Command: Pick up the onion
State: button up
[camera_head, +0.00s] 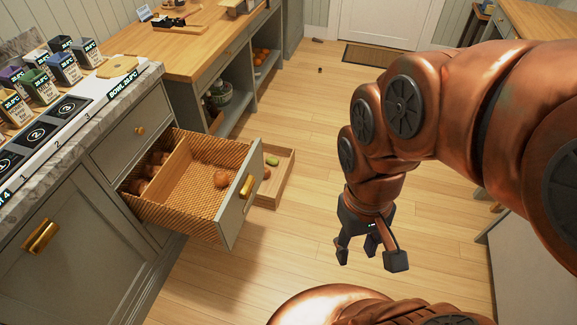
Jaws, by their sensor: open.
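A round reddish-brown onion (222,180) lies in the right, larger compartment of the pulled-out rattan drawer (187,203), near its front panel. Several similar brown round things (150,170) lie in the narrow left compartment, behind a wooden divider; they are too small to tell apart surely. My gripper (370,256) hangs open and empty over the floor, to the right of the drawer and apart from it, with its fingers pointing down.
A second wooden drawer or tray (283,187) beyond the rattan drawer holds a green thing and a small brown one. The marble counter (105,112) with several small cartons is at left. A wooden counter (185,52) stands behind. The wooden floor (320,130) is mostly clear.

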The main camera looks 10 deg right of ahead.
aim_at(268, 171)
jog(key=z, duration=0.85)
jog(key=i, duration=3.8)
jog(key=u, duration=4.15)
